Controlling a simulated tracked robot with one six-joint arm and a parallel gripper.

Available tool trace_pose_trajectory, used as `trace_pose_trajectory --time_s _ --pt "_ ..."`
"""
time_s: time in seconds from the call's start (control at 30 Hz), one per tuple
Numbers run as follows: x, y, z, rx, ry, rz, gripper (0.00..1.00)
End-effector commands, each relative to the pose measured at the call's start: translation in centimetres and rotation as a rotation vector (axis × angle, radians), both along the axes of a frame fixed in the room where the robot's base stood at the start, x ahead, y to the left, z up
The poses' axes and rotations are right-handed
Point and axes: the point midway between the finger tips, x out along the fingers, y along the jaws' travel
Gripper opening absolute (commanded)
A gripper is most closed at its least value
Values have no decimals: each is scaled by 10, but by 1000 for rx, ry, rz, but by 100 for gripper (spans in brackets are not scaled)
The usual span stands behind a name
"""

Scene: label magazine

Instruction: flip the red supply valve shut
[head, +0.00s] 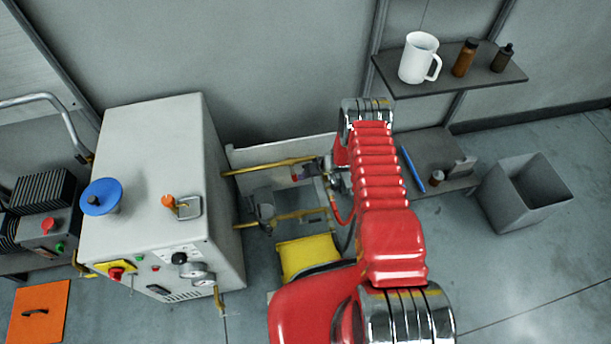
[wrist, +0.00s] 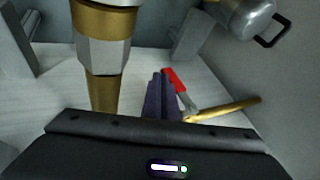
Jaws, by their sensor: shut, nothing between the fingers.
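The red supply valve handle (wrist: 176,80) shows in the wrist view just right of the fingertips, with a grey metal part below it joining a brass pipe (wrist: 225,108). My gripper (wrist: 160,76) is shut and empty, its dark fingers close beside the left side of the red handle. I cannot tell whether they touch it. In the head view my gripper (head: 306,171) is small, among the brass pipes right of the grey machine, with a speck of red (head: 295,178) by it. My fingers partly hide the valve body.
A thick vertical brass pipe with a metal fitting (wrist: 103,55) stands left of my fingers. A grey cylinder with a black handle (wrist: 245,15) is at upper right. The grey machine cabinet (head: 150,150) and a yellow box (head: 308,257) flank the pipes in the head view.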

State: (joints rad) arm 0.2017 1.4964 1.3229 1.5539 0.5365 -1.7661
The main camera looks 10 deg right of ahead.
Motion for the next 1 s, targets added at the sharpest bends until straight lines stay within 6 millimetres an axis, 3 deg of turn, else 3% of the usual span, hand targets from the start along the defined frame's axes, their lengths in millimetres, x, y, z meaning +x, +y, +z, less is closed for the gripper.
trace_pose_trajectory --time_s 0.7,1.0 --pt "-2 18 -8 5 4 7 0" --pt "-6 13 1 6 5 7 0"
